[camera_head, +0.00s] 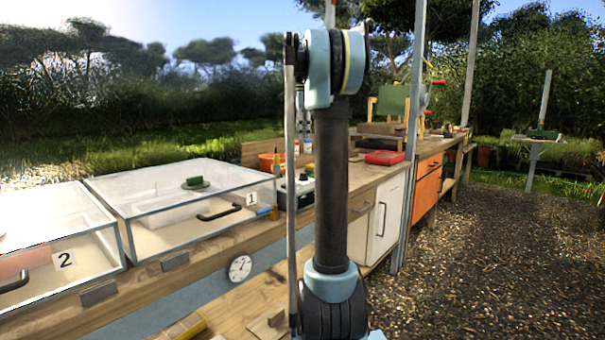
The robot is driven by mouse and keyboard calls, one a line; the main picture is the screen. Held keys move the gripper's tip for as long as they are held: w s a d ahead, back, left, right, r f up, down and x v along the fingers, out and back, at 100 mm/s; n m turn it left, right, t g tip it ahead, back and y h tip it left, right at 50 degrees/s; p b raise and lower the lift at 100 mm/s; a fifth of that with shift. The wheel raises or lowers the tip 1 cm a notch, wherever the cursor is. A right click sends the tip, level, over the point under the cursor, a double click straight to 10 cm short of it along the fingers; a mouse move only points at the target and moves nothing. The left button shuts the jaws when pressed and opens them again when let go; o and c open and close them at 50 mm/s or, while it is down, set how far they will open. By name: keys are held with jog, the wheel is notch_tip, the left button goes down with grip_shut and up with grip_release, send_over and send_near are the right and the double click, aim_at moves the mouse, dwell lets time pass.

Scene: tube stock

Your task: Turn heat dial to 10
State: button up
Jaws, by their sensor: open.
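A dark control box with a pale top (301,187) stands on the bench right of box 1, partly hidden behind my arm. Small knob-like parts show on its top, but I cannot tell whether one is the heat dial, nor read any setting. My arm rises upright in the middle of the view, and my gripper is out of view.
Clear-lidded box 1 (140,230) and box 2 (112,262) stand on the left of the wooden bench. A red tray (384,158) lies farther along it. A grey post (408,180) stands at the bench's front edge. Open gravel (490,260) lies to the right.

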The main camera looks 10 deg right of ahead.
aim_at(303, 176)
notch_tip(303, 176, down, 15)
jog(key=shift+f, duration=0.2)
dwell(0.3)
jog(key=c, duration=1.1)
